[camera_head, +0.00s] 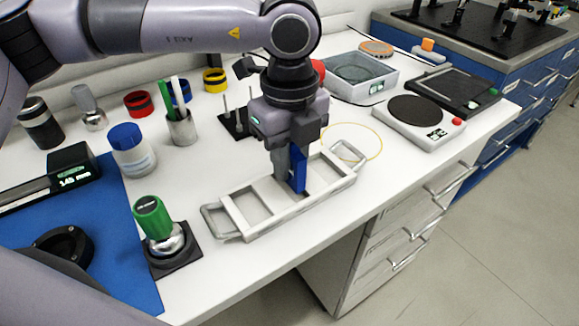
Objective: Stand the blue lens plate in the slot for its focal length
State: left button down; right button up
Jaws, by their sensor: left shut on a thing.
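The blue lens plate (297,170) is upright in my left gripper (292,150), which is shut on it and points down. The gripper covers the plate's upper part. The plate's lower end is at the white slotted rack (262,237), over its middle-right part. I cannot tell whether it is inside a slot or just above it. The rack has a loop handle at each end and lies on the white bench. Focal length marks on the rack are not readable here. My right gripper does not show.
Left of the rack stands a green-handled tool (152,217) on a dark base. A blue mat (115,240), a blue-capped jar (130,150) and a metal cup (181,128) are further left. A white scale (425,122) is at the right. A thin yellow loop (381,143) lies behind the rack.

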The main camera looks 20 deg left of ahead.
pick_arm(q)
notch_tip(320, 180, down, 2)
jog(key=shift+f, duration=0.15)
